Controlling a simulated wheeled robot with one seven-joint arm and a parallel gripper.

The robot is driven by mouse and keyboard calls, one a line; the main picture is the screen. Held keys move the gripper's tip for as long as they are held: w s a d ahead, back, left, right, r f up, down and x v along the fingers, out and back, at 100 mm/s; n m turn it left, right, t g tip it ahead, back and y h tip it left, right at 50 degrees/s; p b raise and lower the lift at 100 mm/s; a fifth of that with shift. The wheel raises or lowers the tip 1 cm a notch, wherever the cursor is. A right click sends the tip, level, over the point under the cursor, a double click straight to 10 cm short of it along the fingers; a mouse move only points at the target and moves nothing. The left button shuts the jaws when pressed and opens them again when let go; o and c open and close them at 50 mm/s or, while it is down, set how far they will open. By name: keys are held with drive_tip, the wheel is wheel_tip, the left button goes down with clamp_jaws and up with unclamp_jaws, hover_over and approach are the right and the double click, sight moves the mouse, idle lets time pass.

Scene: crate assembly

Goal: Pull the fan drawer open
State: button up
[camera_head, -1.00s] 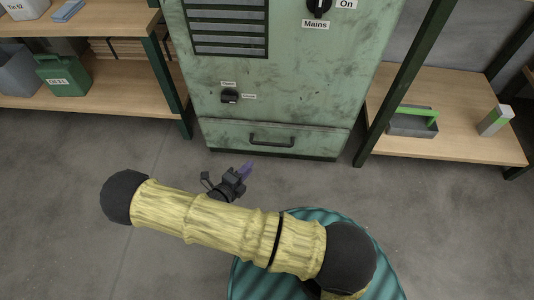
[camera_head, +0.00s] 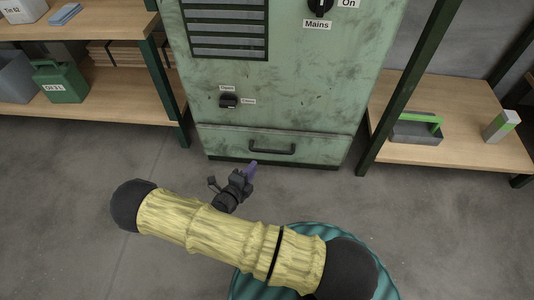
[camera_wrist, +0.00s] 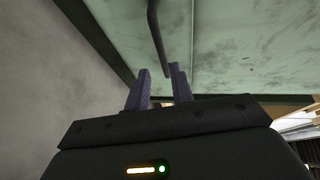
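The fan drawer (camera_head: 225,147) is the low, wide green panel at the foot of the worn green cabinet (camera_head: 290,95). It looks shut, its front level with the cabinet. Its dark bar handle (camera_head: 272,148) runs across the middle. My gripper (camera_head: 252,169) is just below and left of the handle in the head view. In the wrist view my gripper (camera_wrist: 160,83) has its two purple fingers apart with nothing held. The handle (camera_wrist: 154,33) lies ahead of them, its near end close to the right finger. I cannot tell whether they touch.
Wooden shelves stand on both sides. A small switch (camera_head: 229,101) sits above the drawer. The floor in front is clear.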

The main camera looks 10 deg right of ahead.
sight(267, 151)
drive_tip(key=b+x, duration=0.5)
drive_tip(key=x, duration=0.6)
drive_tip(key=shift+w+d+f, duration=0.1)
drive_tip(key=shift+w+d, duration=0.1)
clamp_jaws()
